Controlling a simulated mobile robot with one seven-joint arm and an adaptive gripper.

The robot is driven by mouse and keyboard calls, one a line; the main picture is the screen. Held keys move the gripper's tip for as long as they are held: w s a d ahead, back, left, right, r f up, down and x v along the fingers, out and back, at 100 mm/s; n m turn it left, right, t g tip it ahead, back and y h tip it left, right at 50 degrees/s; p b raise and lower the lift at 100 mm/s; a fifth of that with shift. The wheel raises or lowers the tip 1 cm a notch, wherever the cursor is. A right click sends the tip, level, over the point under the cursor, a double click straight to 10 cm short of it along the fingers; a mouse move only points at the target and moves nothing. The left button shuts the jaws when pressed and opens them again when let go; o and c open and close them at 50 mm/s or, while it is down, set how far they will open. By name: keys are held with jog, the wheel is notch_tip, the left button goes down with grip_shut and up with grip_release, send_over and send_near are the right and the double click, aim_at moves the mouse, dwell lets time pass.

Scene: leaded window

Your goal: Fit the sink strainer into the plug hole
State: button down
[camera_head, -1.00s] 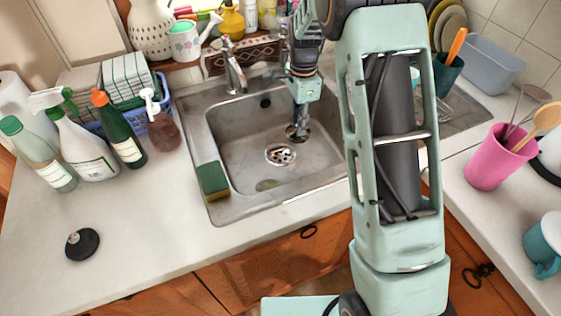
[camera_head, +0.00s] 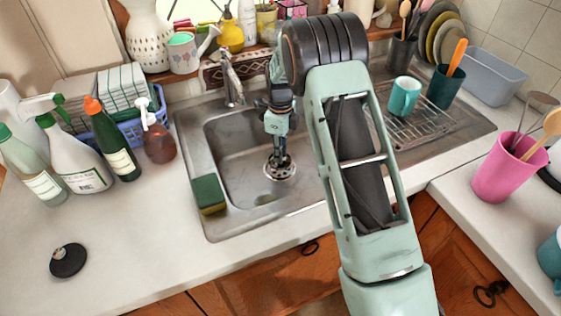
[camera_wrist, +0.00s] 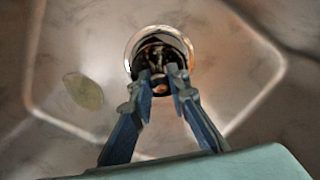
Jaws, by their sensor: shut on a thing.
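My gripper (camera_head: 278,150) points down into the sink basin (camera_head: 233,162), shut on the small metal sink strainer (camera_head: 281,160). The strainer is directly over the plug hole (camera_head: 280,174), whose pale rim shows around and below it in the head view. In the wrist view my fingertips (camera_wrist: 165,80) close in front of a shiny round rim (camera_wrist: 131,52) with a dark, reflective middle. Strainer and plug hole overlap there. I cannot tell whether the strainer touches the hole or is seated in it.
A green sponge (camera_head: 208,193) lies on the sink's left front rim. The tap (camera_head: 233,80) stands behind the basin. Several bottles (camera_head: 115,145) stand left, a teal mug (camera_head: 404,96) on the drainer right. A black round plug (camera_head: 68,260) lies on the counter.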

jog(key=shift+f, duration=1.8)
jog(key=shift+f, duration=0.1)
jog(key=shift+f, duration=0.15)
jog(key=c, duration=1.8)
grip_release()
jog(key=shift+c, duration=0.2)
notch_tip(320, 180, up, 12)
jog(key=shift+r, duration=0.25)
